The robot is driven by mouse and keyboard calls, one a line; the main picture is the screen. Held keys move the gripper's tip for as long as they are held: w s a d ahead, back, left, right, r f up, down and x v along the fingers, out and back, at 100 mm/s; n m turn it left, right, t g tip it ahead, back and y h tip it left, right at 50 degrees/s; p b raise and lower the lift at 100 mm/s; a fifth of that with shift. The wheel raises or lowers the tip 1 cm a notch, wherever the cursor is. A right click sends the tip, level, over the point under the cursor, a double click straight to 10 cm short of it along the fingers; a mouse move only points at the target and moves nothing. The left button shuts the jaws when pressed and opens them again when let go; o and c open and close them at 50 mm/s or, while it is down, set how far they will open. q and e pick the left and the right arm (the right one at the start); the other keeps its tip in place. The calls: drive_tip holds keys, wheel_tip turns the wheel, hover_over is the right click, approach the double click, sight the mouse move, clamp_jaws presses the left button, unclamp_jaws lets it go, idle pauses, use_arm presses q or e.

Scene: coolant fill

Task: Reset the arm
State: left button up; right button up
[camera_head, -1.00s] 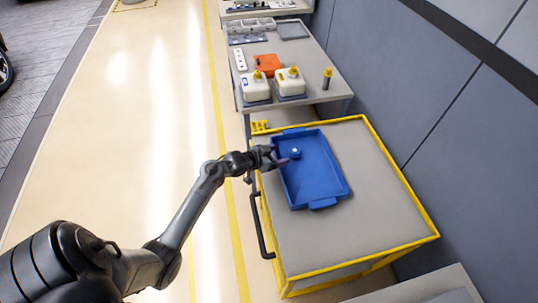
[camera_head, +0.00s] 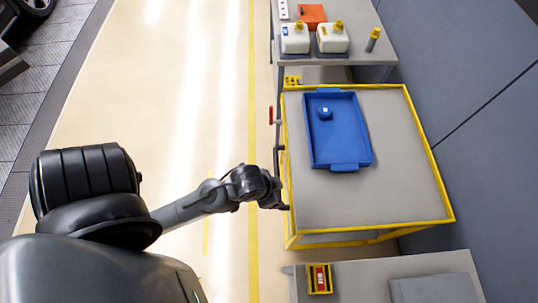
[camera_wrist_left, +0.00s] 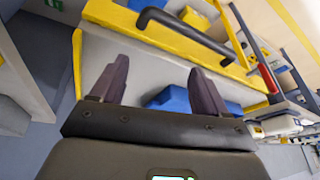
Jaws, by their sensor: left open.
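My left arm comes in from the left in the head view. Its gripper (camera_head: 283,206) is beside the left edge of the yellow-framed cart (camera_head: 400,200), near the cart's front half. In the left wrist view the two dark fingers (camera_wrist_left: 155,88) stand wide apart with nothing between them. The cart's black handle (camera_wrist_left: 185,30) and yellow rail lie beyond the fingertips. A blue tray (camera_head: 345,135) rests on the cart top with a small blue cap-like item (camera_head: 324,113) inside. My right gripper does not show.
A bench behind the cart holds two white jugs with yellow caps (camera_head: 295,38), an orange item (camera_head: 312,15) and a dark bottle (camera_head: 373,40). A grey table (camera_head: 350,285) in front carries a yellow-and-red item (camera_head: 319,279). The floor left of the cart is clear.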

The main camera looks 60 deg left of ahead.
use_arm(q)
drive_tip(key=shift+s+d+r+g, duration=0.15)
drive_tip(key=shift+s+d+r, duration=0.15)
drive_tip(key=shift+s, duration=0.3)
drive_tip(key=shift+s+d+r+g, duration=0.15)
drive_tip(key=shift+s+d, duration=0.25)
drive_tip(key=shift+s, duration=0.15)
drive_tip(key=shift+r, duration=0.1)
